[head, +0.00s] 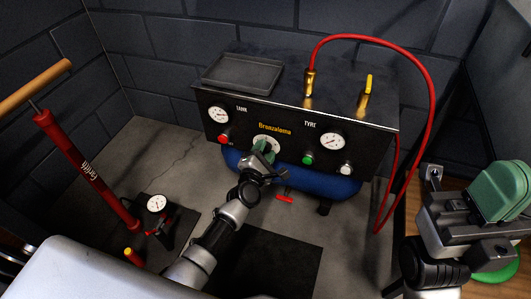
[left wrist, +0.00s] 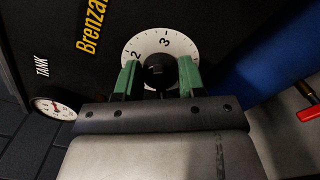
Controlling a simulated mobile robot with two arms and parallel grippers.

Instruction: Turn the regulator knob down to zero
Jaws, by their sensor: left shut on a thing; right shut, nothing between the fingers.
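In the head view the dial (head: 267,142) is on the black compressor panel (head: 240,123), and my left gripper (head: 264,152) covers most of the knob. My right gripper (head: 500,190) is at the right edge, shut and empty, away from the panel. The pointer mark on the knob cannot be made out.
The panel has a tank gauge (head: 218,115), a tyre gauge (head: 332,141), a red button (head: 223,139), a green button (head: 307,160) and a white button (head: 345,170). A red hose (head: 433,90) loops at the right. A red floor pump (head: 85,170) stands at the left.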

